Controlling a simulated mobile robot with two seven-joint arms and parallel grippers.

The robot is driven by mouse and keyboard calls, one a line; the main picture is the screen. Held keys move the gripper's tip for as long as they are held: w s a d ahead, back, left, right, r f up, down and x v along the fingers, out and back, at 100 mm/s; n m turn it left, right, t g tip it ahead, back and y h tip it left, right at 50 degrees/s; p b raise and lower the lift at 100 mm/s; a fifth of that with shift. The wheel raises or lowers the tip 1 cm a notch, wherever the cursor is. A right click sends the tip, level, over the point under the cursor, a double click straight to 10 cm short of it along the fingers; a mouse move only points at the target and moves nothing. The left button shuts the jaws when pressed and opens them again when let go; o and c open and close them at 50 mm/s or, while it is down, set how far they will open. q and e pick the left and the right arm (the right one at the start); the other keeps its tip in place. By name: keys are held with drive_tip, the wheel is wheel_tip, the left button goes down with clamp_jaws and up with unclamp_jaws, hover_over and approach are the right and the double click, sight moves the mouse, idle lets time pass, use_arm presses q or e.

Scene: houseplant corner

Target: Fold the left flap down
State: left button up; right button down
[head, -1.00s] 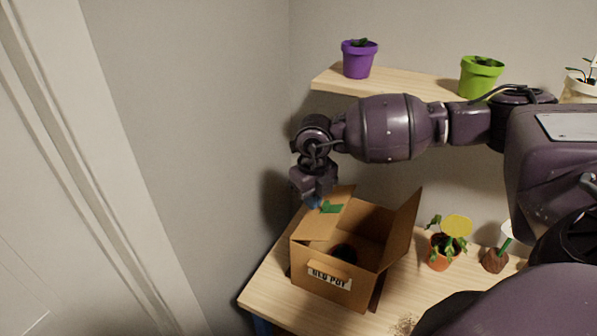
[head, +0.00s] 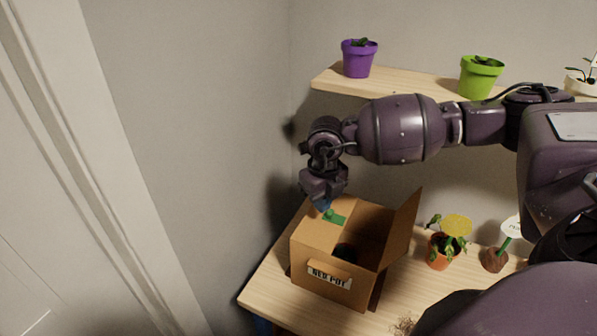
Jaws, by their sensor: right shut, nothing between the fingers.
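A cardboard box (head: 312,267) labelled "RED POT" stands on the lower wooden bench. Its left flap (head: 316,235) lies inward, low over the left part of the opening, with a green patch (head: 335,217) near its back edge. Its right flap (head: 406,226) stands up and leans outward. Something dark inside the box is partly hidden. My right gripper (head: 323,205) is shut and empty, pointing down with its blue tips at the back of the left flap; they seem to touch it. My left gripper is not in view.
A potted plant with a yellow disc (head: 440,252) and a brown mound with a white tag (head: 495,260) stand right of the box. The upper shelf (head: 410,84) holds a purple pot (head: 359,60) and a green pot (head: 479,77). Walls stand behind and left.

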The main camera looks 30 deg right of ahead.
wheel_tip(320, 180, up, 9)
drive_tip(key=p, duration=0.2)
drive_tip(key=shift+p, duration=0.4)
idle(0.7)
idle(0.5)
